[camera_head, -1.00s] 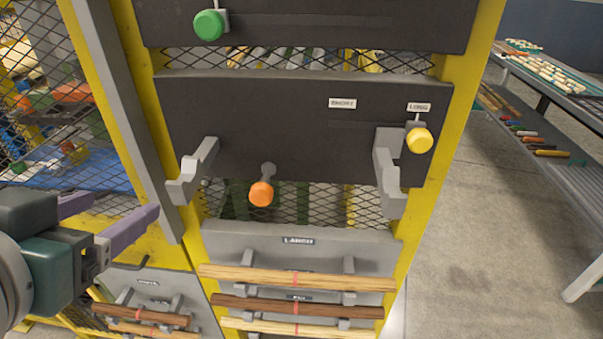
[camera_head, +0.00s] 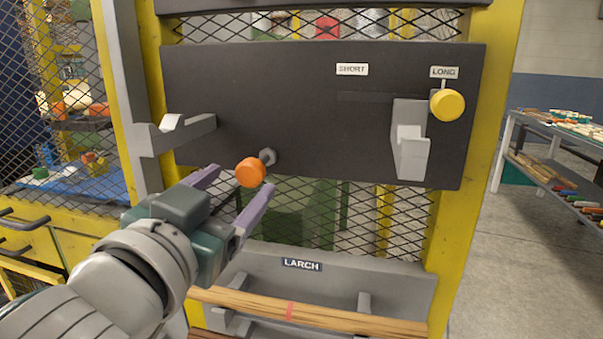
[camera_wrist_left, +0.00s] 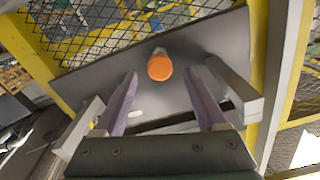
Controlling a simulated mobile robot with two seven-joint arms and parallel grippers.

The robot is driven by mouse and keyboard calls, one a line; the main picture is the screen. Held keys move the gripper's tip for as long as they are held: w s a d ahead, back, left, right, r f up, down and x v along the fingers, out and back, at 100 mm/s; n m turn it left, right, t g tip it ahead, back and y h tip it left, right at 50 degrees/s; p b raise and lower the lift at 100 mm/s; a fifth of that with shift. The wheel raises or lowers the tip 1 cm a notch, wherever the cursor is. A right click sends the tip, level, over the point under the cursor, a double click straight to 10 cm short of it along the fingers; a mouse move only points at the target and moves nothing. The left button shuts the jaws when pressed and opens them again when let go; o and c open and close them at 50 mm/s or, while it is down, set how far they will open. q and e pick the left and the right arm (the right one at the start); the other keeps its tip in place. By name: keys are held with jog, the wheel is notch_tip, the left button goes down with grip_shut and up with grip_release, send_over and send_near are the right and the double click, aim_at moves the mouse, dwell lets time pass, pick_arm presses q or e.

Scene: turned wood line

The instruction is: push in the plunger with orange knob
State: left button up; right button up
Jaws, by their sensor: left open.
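The orange knob (camera_head: 250,172) sits on the end of a short grey plunger that sticks out of the dark panel (camera_head: 300,110). My left gripper (camera_head: 238,192) is open in front of the panel, its two purple fingers pointing toward the knob. In the head view the knob appears between and just beyond the fingertips. In the left wrist view the orange knob (camera_wrist_left: 160,67) lies ahead of the fingertips, roughly centred between them, with nothing held. I cannot tell the exact gap. My right gripper is not in view.
A grey hook (camera_head: 180,135) is left of the knob and another grey hook (camera_head: 410,140) is at the right. A yellow knob (camera_head: 447,104) sits below the LONG label. Below, wooden rods (camera_head: 320,316) lie on the LARCH rack. Yellow posts (camera_head: 480,170) frame the panel.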

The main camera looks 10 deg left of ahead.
aim_at(247, 177)
pick_arm(q)
jog(key=w, duration=0.5)
jog(key=shift+d, duration=0.1)
jog(key=shift+s, duration=0.1)
grip_shut()
dwell(0.4)
dwell(0.8)
